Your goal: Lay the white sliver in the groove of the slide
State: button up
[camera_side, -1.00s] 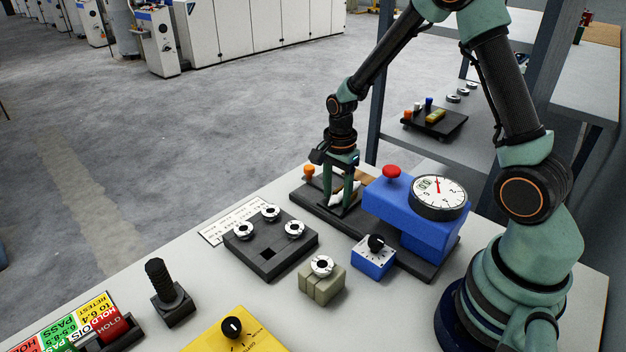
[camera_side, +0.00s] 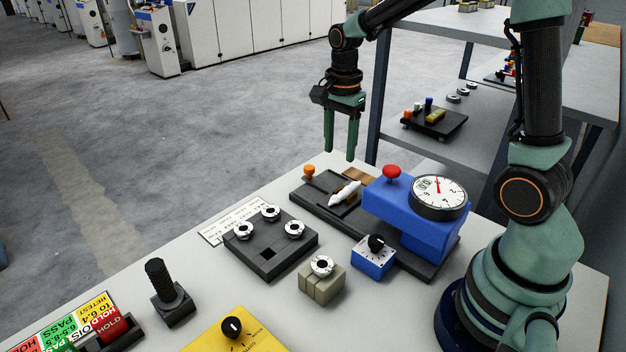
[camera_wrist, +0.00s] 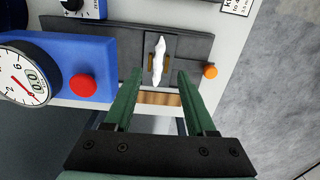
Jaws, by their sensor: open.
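The white sliver (camera_side: 345,193) lies on the dark slide (camera_side: 332,188) of the blue gauge device (camera_side: 412,208). My gripper (camera_side: 340,158) is open and empty, raised above and behind the slide, apart from the sliver. In the wrist view my two green fingers (camera_wrist: 157,74) point toward the slide, with the sliver between their lines.
An orange knob (camera_side: 309,170) stands at the slide's left end, and a red button (camera_side: 392,172) tops the gauge device. A dark block with ringed weights (camera_side: 268,256) and a blue dial box (camera_side: 373,262) stand in front. The air around my gripper is clear.

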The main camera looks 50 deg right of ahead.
jog(key=s+a+r+n+t, duration=0.2)
jog(key=s+a+r+n, duration=0.1)
jog(key=n, duration=0.5)
jog(key=s+a+r+n+t, duration=0.3)
jog(key=s+r+n, duration=0.3)
jog(key=n, duration=0.3)
jog(key=shift+s+a+n, duration=0.3)
jog(key=shift+s+a, duration=0.05)
jog(key=shift+s, duration=0.35)
